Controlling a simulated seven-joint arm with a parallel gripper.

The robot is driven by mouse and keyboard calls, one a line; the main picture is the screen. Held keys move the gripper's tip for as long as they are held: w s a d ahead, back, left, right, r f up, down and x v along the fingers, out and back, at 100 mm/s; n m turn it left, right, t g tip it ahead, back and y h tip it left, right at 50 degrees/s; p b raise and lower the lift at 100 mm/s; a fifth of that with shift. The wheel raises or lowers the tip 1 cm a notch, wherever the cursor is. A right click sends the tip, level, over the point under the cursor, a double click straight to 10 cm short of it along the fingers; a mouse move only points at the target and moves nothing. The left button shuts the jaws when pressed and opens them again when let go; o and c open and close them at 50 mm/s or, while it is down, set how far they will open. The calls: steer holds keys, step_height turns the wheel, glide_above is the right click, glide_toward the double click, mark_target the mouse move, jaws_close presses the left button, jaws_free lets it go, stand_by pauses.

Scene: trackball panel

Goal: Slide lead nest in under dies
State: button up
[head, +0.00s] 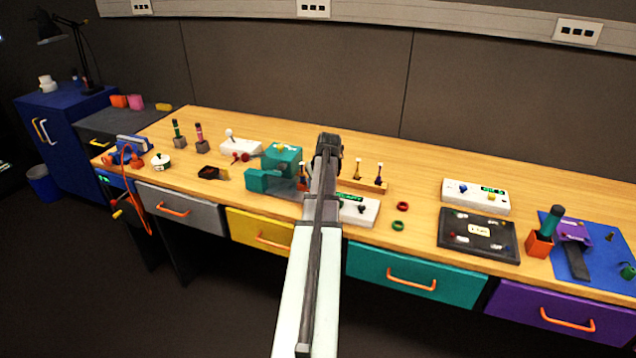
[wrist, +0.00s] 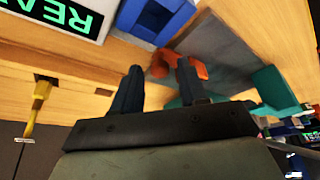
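A teal press-like block (head: 281,158) stands mid-bench, with a lower teal part (head: 262,180) in front; teal parts also show at the right of the wrist view (wrist: 272,92). I cannot pick out the dies. In the wrist view, an orange piece (wrist: 165,62) lies just past the fingertips, beside a grey plate (wrist: 225,50). A blue part with a recess (wrist: 160,16) is close to it. I cannot tell which piece is the lead nest. My gripper (wrist: 155,76) has its fingers apart, with no object clearly held. In the head view my arm hides the fingertips.
A white panel with a green display (head: 358,209) sits close to my arm's right. A wooden rack with yellow and purple tools (head: 370,184) stands behind it. Red (head: 403,206) and green rings (head: 398,226) lie rightward. The bench behind the rack is clear.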

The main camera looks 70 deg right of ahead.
jaws_close()
stand_by(0.3)
steer(key=shift+w, duration=4.75)
steer(key=shift+c, duration=0.8)
jaws_free()
steer(key=shift+w, duration=0.1)
steer(key=o, duration=0.3)
steer(key=shift+r, duration=0.1)
steer(key=v, duration=1.3)
steer(key=shift+s+r, duration=0.25)
steer(key=shift+r, duration=0.05)
